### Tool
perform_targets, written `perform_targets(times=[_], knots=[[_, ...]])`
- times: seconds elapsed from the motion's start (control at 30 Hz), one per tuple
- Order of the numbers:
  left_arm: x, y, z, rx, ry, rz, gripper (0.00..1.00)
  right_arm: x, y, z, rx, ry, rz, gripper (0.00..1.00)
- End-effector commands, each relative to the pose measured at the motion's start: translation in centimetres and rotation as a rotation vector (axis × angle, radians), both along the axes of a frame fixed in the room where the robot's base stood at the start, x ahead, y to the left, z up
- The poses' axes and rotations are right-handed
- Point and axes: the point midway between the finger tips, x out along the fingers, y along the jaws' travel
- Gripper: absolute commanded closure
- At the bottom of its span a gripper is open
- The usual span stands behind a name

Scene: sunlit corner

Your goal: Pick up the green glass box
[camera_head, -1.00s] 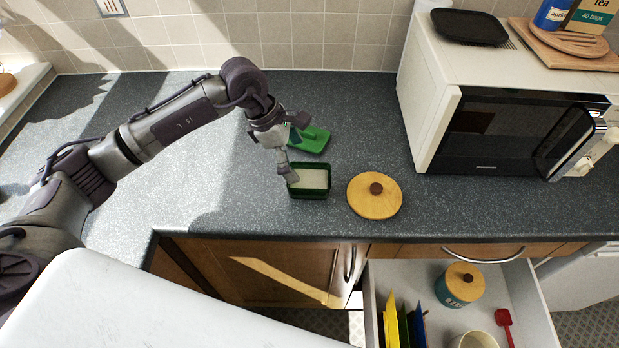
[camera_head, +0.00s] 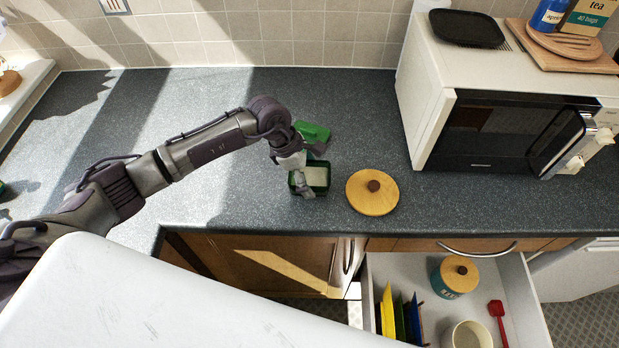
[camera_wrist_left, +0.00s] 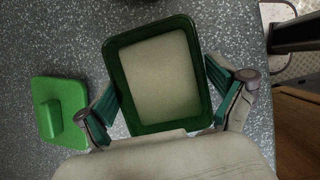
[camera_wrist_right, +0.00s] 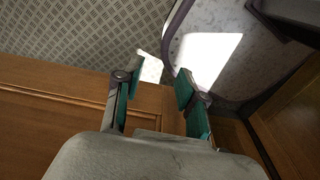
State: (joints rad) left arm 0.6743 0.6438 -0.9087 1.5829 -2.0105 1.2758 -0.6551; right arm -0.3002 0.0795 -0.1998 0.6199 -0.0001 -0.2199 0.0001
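The green glass box (camera_head: 321,190) stands lidless on the dark counter, filled with something pale. My left gripper (camera_head: 306,178) is over it from above, hiding part of it. In the left wrist view the box (camera_wrist_left: 158,127) lies between the spread fingers of the left gripper (camera_wrist_left: 162,80), one finger close beside each side wall. I cannot tell whether the pads touch the walls. A green lid with a handle (camera_wrist_left: 60,110) lies apart on the counter, also seen behind the gripper as the green lid (camera_head: 313,131). My right gripper (camera_wrist_right: 160,82) is open and empty.
A round wooden lid (camera_head: 372,197) lies right of the box. A white microwave (camera_head: 428,110) stands further right. Below, an open drawer (camera_head: 512,285) holds a teal jar (camera_head: 446,283), a mug and a red scoop. The counter at left is mostly clear.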

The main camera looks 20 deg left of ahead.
Motion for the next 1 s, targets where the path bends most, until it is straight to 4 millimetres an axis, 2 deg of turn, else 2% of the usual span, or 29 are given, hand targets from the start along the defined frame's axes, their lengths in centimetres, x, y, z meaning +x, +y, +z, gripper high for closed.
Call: perform_targets(times=[0.03, 0.3, 0.67, 0.77, 0.9, 1.0], knots=[[0.0, 0.0, 0.0, 0.0, 0.0, 0.0, 0.2, 0.0, 0.0, 0.0, 0.0, -0.001, 0.0, 0.6], [0.0, 0.0, 0.1, 0.0, 0.0, 0.0, 0.64, 0.1, 0.0, 0.0, 0.0, -0.001, 0.0, 0.6], [0.1, 0.0, 0.6, -0.002, -0.004, -0.001, 0.64, 0.1, 0.0, -0.4, 0.0, -0.001, 0.0, 0.6], [0.1, 0.0, 1.5, -0.002, -0.005, -0.001, 0.64, 0.1, 0.0, -1.0, 0.0, -0.001, 0.0, 0.6], [0.2, 0.0, 3.7, -0.001, -0.008, -0.001, 0.64, 0.1, 0.0, -2.3, 0.0, -0.001, 0.0, 0.6], [-0.6, -2.1, 5.0, -0.004, -0.007, -0.008, 0.64, 0.1, -0.1, -3.1, -0.001, -0.001, 0.001, 0.6]])
